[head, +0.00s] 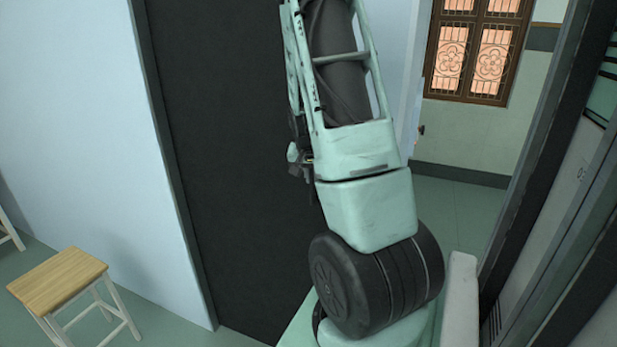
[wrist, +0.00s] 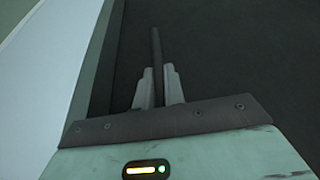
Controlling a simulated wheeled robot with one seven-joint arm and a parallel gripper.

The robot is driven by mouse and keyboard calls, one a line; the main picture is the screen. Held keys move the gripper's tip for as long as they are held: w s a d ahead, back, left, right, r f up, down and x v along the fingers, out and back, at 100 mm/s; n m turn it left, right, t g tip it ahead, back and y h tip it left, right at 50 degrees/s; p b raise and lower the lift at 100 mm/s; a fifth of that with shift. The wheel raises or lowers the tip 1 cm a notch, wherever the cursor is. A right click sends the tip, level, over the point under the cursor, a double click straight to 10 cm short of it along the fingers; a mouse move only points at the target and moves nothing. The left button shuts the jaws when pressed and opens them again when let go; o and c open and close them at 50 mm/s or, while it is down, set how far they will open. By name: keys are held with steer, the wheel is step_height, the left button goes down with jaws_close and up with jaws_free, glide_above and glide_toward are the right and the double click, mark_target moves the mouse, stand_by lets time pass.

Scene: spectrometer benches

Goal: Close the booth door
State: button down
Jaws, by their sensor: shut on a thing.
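The booth door looks to be the large dark panel (head: 225,160) in the head view, with a grey frame strip along its left edge. My arm covers its right part, so I cannot tell how far it stands open. In the wrist view the dark panel (wrist: 235,60) fills the right side. A thin dark upright bar (wrist: 156,45), seemingly the door handle, stands between the two grey fingers of my gripper (wrist: 158,85). The gripper is shut on this bar.
A wooden-topped stool (head: 58,279) stands at lower left in front of a pale blue wall (head: 80,130). At right, a gap shows green floor and a barred window (head: 475,50). A dark upright post (head: 535,150) and panelling bound the right side.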

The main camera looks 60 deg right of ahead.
steer(key=shift+s, duration=0.25)
steer(key=c, duration=1.5)
jaws_free()
steer(key=shift+s, duration=0.1)
steer(key=shift+r, duration=0.15)
steer(key=b+v, duration=0.1)
steer(key=v, duration=1.6)
steer(key=shift+r, duration=0.1)
